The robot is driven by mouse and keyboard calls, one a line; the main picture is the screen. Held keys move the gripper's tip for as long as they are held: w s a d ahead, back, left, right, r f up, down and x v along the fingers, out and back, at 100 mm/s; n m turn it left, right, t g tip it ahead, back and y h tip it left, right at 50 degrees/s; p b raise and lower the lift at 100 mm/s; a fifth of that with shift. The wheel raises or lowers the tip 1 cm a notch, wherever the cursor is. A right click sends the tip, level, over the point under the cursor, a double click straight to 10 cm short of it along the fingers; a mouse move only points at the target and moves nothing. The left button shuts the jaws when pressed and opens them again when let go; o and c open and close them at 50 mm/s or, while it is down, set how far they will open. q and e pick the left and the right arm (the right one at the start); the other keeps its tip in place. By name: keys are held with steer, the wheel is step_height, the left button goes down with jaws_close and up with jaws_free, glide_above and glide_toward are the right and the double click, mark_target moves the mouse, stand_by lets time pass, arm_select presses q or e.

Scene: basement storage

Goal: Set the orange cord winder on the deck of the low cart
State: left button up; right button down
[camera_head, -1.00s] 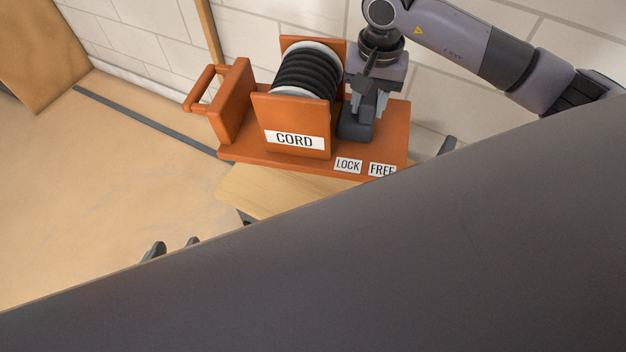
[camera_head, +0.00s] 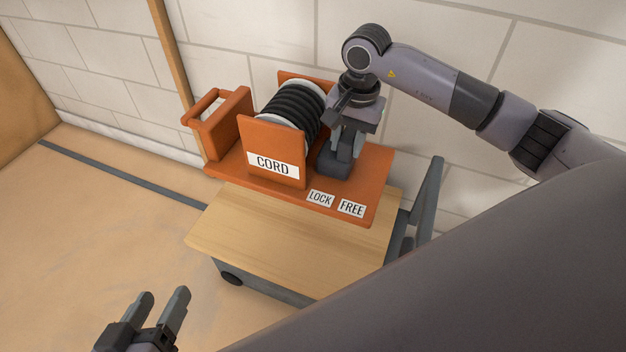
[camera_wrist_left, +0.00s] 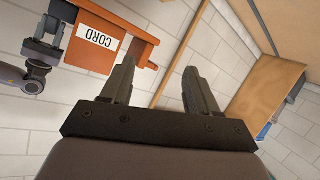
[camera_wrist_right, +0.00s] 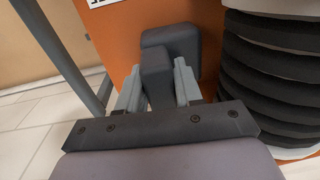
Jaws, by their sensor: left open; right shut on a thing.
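The orange cord winder (camera_head: 382,165) carries a black cord reel (camera_head: 295,105) and a CORD label, with LOCK and FREE labels on its base. It is upright over the back part of the low cart's wooden deck (camera_head: 290,240); I cannot tell whether its base touches the deck. My right gripper (camera_head: 338,150) is shut on the winder's dark grey block-like grip (camera_wrist_right: 157,75), beside the reel. My left gripper (camera_head: 163,296) is open and empty, left of and in front of the cart. The winder also shows in the left wrist view (camera_wrist_left: 134,42), beyond the open fingers.
A pale block wall (camera_head: 450,70) stands close behind the winder, with a wooden post (camera_head: 172,60) at left. The cart's grey upright (camera_head: 428,200) rises at its right end. The front of the deck is bare.

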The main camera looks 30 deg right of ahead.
mark_target(344, 162)
step_height(344, 162, down, 6)
steer(key=shift+w+a+r+b, duration=0.1)
steer(key=shift+b, duration=0.8)
arm_select(q)
steer(key=a+t+b, duration=0.1)
steer(key=b, duration=0.1)
steer(key=a+m+t+b, duration=0.1)
steer(key=b, duration=0.1)
steer(key=shift+s+f, duration=0.15)
steer(key=shift+s, duration=0.1)
arm_select(e)
step_height(344, 162, down, 13)
arm_select(q)
steer(key=shift+f, duration=0.1)
arm_select(e)
steer(key=shift+b, duration=0.35)
steer(key=c, duration=0.8)
jaws_free()
steer(key=shift+f, duration=0.25)
arm_select(q)
steer(key=shift+a, duration=0.1)
arm_select(e)
steer(key=shift+o, duration=0.2)
